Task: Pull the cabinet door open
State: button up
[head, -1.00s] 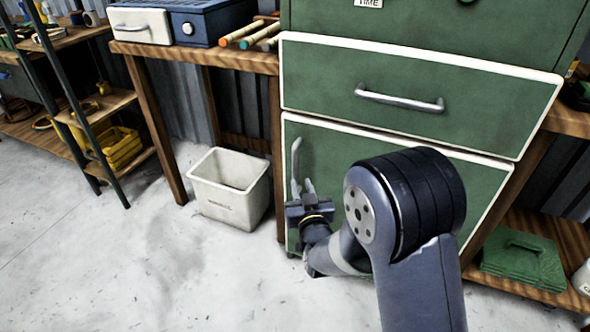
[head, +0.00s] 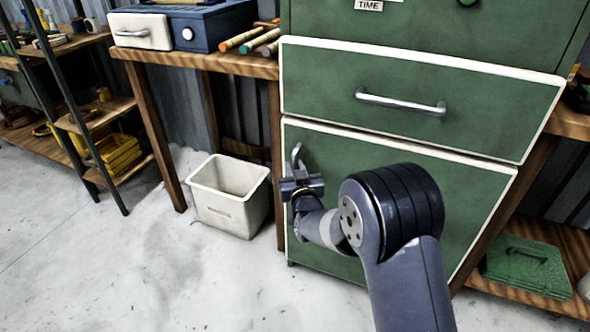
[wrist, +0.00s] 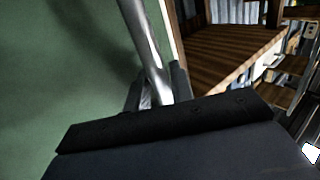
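The green cabinet door (head: 335,160), edged in white, is below the drawer in the head view and looks closed. Its upright metal handle (head: 296,154) is near the door's left edge. My gripper (head: 298,178) is at the handle, with only the handle's upper part showing above it. In the wrist view the handle (wrist: 143,38) runs down between my two fingers (wrist: 158,92). The fingers look spread on either side of it, with a small gap at the left; my gripper body hides their lower part.
A drawer (head: 420,90) with a horizontal handle is above the door. A white bin (head: 230,200) stands on the floor left of the door, beside a wooden table leg (head: 155,135). A green case (head: 527,265) lies on the low shelf at right. The floor in front is clear.

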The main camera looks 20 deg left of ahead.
grip_shut()
dwell(0.3)
